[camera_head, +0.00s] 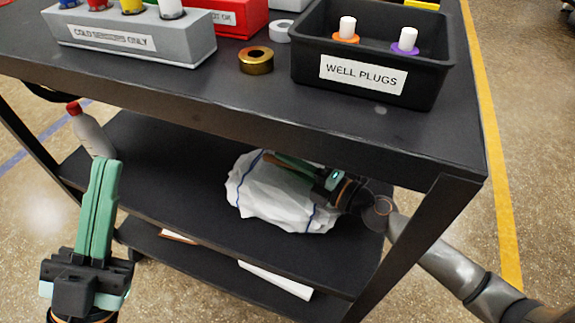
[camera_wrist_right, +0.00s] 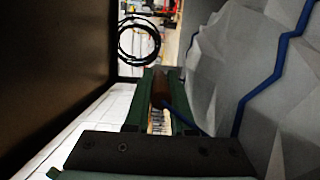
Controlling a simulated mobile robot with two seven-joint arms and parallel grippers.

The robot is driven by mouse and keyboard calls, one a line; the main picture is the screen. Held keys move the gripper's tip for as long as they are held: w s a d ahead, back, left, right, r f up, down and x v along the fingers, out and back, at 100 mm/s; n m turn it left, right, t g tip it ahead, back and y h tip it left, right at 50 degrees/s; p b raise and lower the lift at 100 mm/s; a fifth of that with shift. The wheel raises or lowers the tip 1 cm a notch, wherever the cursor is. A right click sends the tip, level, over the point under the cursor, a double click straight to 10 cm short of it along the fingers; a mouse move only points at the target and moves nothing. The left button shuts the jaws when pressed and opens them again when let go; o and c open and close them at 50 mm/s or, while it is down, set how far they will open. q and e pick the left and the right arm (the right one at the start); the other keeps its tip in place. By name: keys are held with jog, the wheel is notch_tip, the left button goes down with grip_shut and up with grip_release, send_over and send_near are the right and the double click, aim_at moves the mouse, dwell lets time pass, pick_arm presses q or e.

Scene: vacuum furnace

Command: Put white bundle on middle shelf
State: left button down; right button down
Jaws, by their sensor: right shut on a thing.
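The white bundle (camera_head: 270,200), a crumpled cloth with blue stripes, rests on the middle shelf (camera_head: 170,185) of the black cart, under the top. My right gripper (camera_head: 272,157) reaches in from the right at the bundle's upper side and is shut on it. In the right wrist view the bundle (camera_wrist_right: 265,90) fills the right side, and a dark brown part shows between the fingers (camera_wrist_right: 160,90). The exact grip is partly hidden. My left gripper (camera_head: 106,165) is in front of the cart at the left, its fingers together and empty.
A white bottle with a red cap (camera_head: 91,132) stands at the shelf's left. Flat items lie on the lower shelf (camera_head: 190,252).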

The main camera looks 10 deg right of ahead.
jog(key=shift+r, duration=0.15)
jog(key=c, duration=0.8)
grip_release()
jog(key=shift+f, duration=0.2)
jog(key=shift+o, duration=0.2)
jog(key=shift+r, duration=0.2)
jog(key=shift+s+d+f, duration=0.15)
jog(key=shift+s, duration=0.05)
jog(key=b+v, duration=0.1)
jog(key=v, duration=1)
jog(key=shift+s+d, duration=0.15)
jog(key=shift+d, duration=0.05)
